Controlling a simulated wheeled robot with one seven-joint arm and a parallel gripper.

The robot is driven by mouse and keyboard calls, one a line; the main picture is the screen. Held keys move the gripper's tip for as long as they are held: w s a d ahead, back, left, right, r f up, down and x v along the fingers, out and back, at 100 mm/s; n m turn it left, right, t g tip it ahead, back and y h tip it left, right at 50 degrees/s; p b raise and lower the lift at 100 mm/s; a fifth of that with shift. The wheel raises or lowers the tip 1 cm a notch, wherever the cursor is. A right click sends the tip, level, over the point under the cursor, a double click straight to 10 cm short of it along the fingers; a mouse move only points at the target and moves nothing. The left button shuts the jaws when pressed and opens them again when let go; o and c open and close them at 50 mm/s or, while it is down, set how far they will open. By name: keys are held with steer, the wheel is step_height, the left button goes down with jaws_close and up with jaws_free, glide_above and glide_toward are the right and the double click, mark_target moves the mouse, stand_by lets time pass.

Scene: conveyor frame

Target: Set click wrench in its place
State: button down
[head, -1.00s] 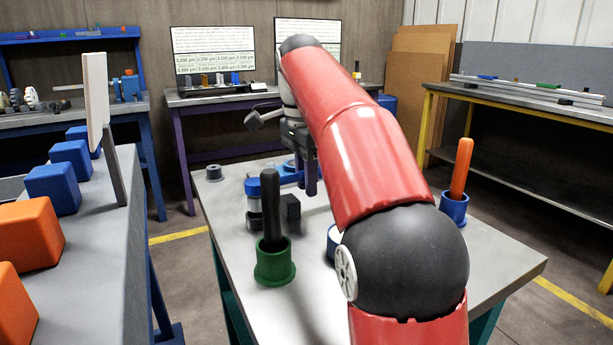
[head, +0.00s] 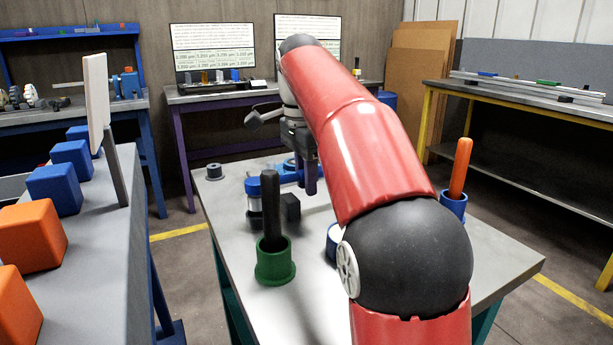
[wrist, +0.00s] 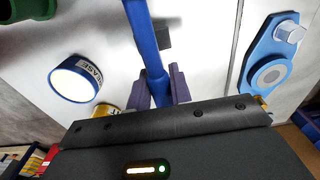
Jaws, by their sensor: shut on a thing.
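My gripper (head: 311,176) is low over the grey table, partly hidden by my red arm. In the wrist view its purple fingers (wrist: 163,88) are shut on a long blue bar (wrist: 143,35), which I take to be the click wrench. In the head view the blue bar (head: 288,180) reaches left from the fingers, roughly level. A silver and blue cylinder (head: 254,203) shows under its left end; I cannot tell whether they are joined. A dark block (wrist: 163,38) lies below the bar in the wrist view. I cannot tell which spot is the wrench's place.
A green holder (head: 275,268) with an upright black handle stands in front. A blue holder (head: 453,204) with an orange handle stands at right. A blue grease tin (wrist: 75,79) and a blue fixture plate (wrist: 262,60) flank the bar.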

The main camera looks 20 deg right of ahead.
steer(key=shift+f, duration=0.15)
steer(key=shift+f+b, duration=0.8)
steer(key=shift+f, duration=0.55)
steer(key=c, duration=1.2)
jaws_free()
step_height(320, 180, up, 8)
steer(key=p, duration=0.3)
steer(key=shift+a+f, duration=0.1)
steer(key=shift+a, duration=0.05)
steer(key=shift+s, duration=0.1)
